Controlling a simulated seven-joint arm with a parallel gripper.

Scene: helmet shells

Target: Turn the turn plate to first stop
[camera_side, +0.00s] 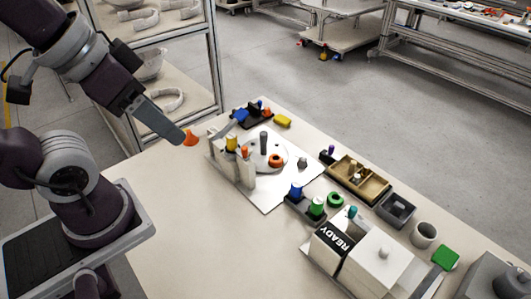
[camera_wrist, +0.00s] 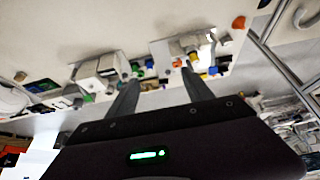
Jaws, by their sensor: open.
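The turn plate (camera_side: 254,160) is a round white disc on a square white base plate (camera_side: 265,198), right of my gripper in the side view. A grey post (camera_side: 263,142) stands at its middle and an orange ring (camera_side: 275,160) lies on it. In the wrist view its base plate (camera_wrist: 160,50) shows beyond the fingers, but the disc is hard to make out. My gripper (camera_side: 181,137) is above the table, left of and apart from the plate. In the wrist view my gripper (camera_wrist: 160,77) has its fingers spread, with nothing between them.
White uprights with yellow (camera_side: 231,143) and orange (camera_side: 245,152) parts stand at the plate's left. An orange cone (camera_side: 190,138) is near my fingertip. Blue and green parts (camera_side: 317,205), a wooden tray (camera_side: 358,176) and a READY box (camera_side: 335,242) stand to the right. The table's near left is clear.

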